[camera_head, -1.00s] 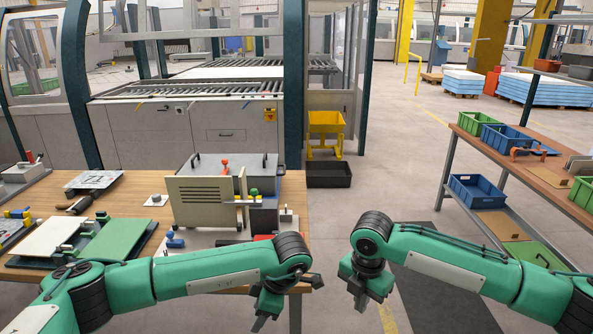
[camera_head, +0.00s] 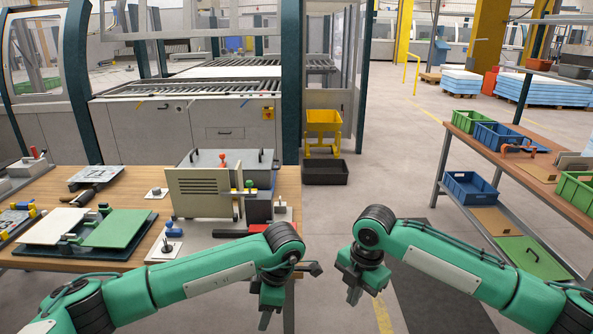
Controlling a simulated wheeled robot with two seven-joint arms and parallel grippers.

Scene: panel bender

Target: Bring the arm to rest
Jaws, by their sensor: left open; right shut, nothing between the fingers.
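My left gripper (camera_head: 268,312) hangs in front of the near edge of the wooden workbench, pointing down. It is open and holds nothing. My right gripper (camera_head: 362,290) hangs over the open floor between the workbench and the right-hand shelf table. It is shut and empty. Both green arms are bent, with the grippers side by side and a gap between them.
The workbench (camera_head: 130,198) holds a vented beige panel (camera_head: 203,195), a grey box, a green plate (camera_head: 120,228) and small tools. The right shelf table (camera_head: 533,187) carries blue and green bins. A black crate (camera_head: 326,172) stands on the floor.

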